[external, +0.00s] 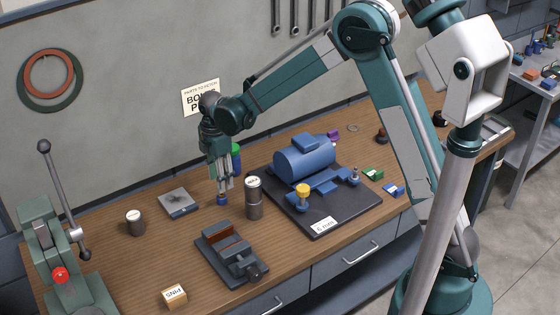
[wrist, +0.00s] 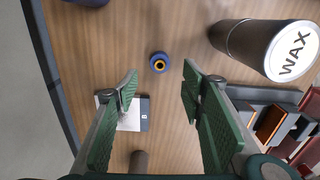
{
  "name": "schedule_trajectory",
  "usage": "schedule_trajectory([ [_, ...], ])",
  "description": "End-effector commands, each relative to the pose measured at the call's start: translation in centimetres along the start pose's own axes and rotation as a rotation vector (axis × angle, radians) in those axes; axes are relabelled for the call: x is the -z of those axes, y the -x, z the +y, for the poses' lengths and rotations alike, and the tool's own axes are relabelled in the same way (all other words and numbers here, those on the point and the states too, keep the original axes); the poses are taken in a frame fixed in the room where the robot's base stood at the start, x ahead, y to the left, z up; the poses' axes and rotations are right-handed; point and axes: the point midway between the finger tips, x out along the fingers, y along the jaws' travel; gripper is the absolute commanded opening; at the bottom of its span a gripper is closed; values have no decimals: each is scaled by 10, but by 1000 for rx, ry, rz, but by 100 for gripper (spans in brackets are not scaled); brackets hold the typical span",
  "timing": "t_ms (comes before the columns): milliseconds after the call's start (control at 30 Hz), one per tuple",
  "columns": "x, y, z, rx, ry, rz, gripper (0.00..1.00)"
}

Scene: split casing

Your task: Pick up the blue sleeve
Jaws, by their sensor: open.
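The blue sleeve (wrist: 153,63) stands on the wooden bench in the wrist view, a small blue ring with an orange inner rim. It also shows in the external view (external: 222,200), low beneath my fingers. My gripper (external: 223,186) points down at the bench just above the sleeve. In the wrist view my gripper (wrist: 160,82) has its green-padded fingers wide apart, and the sleeve appears between and slightly beyond their tips. Nothing is held. The exact height between tips and sleeve is hard to tell.
A dark can marked WAX (wrist: 245,42) stands close right of the sleeve. A vise (external: 232,252), a grey plate (external: 178,203) and a small can (external: 135,222) are nearby. A blue motor (external: 304,158) sits on a black mat (external: 345,212). The wall is behind.

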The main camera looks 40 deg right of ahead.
Motion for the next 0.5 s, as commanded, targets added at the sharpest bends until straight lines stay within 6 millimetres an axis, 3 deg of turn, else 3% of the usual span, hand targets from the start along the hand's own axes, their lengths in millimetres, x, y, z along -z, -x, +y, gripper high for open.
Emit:
schedule_trajectory([
  [267, 0, -3, 0, 0, -1, 0, 40],
  [500, 0, -21, 0, 0, -1, 0, 40],
])
